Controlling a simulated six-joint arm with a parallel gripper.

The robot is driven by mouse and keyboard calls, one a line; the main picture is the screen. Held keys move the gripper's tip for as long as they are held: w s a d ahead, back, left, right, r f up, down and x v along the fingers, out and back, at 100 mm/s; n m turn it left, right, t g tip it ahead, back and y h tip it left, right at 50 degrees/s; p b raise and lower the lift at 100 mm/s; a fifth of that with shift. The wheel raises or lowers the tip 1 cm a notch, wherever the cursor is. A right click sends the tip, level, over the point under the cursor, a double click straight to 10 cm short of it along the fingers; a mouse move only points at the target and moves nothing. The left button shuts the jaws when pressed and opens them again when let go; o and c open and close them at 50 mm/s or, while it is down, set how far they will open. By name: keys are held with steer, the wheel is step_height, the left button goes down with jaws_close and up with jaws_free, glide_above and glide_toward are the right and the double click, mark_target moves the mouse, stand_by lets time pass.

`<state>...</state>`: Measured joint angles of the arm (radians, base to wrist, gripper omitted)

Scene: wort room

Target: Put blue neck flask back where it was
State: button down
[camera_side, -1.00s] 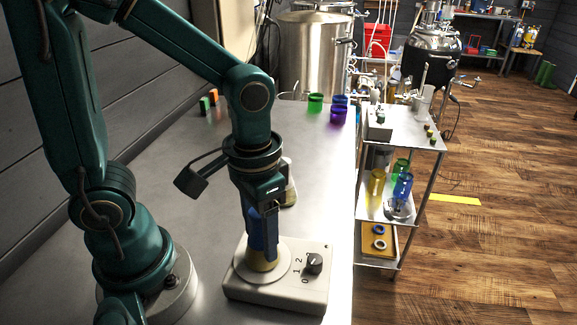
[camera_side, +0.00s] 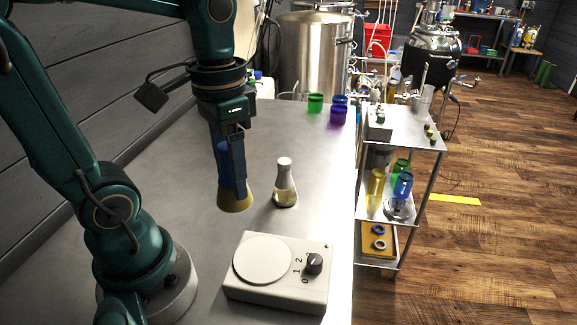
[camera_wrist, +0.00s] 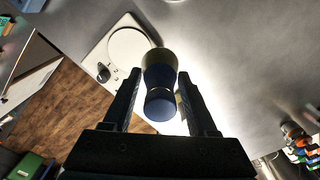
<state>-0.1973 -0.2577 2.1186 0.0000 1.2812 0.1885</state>
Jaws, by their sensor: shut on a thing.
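My gripper (camera_side: 232,150) is shut on the blue neck flask (camera_side: 236,199), which has amber liquid at its base. It hangs upright or nearly so above the metal table. In the wrist view the flask's dark blue top (camera_wrist: 159,104) is between the fingers of my gripper (camera_wrist: 158,100). A clear flask with a white neck (camera_side: 285,186) and pale yellow liquid stands on the table, just right of the held flask. The stirrer box (camera_side: 277,273), with a round white plate and a dial, is in front, and its plate is empty.
Green (camera_side: 315,102), blue and purple (camera_side: 338,117) jars stand at the table's far right corner. A metal cart (camera_side: 371,212) with coloured jars stands beyond the right edge. The table (camera_side: 172,181) is clear left of the held flask.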

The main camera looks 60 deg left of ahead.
steer(key=shift+w+a+r+n, duration=0.8)
steer(key=shift+a+r, duration=1.2)
steer(key=shift+a, duration=1.2)
steer(key=w+d+f, duration=0.1)
steer(key=w+d, duration=0.1)
steer(key=w, duration=0.3)
steer(key=w+d+f, duration=0.2)
steer(key=w, duration=0.3)
steer(key=shift+m, duration=0.8)
steer(key=shift+w+d+f, duration=0.35)
steer(key=shift+d+f, duration=0.45)
steer(key=shift+f, duration=1.4)
steer(key=shift+w+d+f, duration=0.4)
steer(key=shift+d+f, duration=0.35)
steer(key=shift+f, duration=1.45)
steer(key=shift+w+d+f, duration=0.35)
steer(key=shift+d+f, duration=0.45)
steer(key=shift+f, duration=1.4)
steer(key=shift+f, duration=0.1)
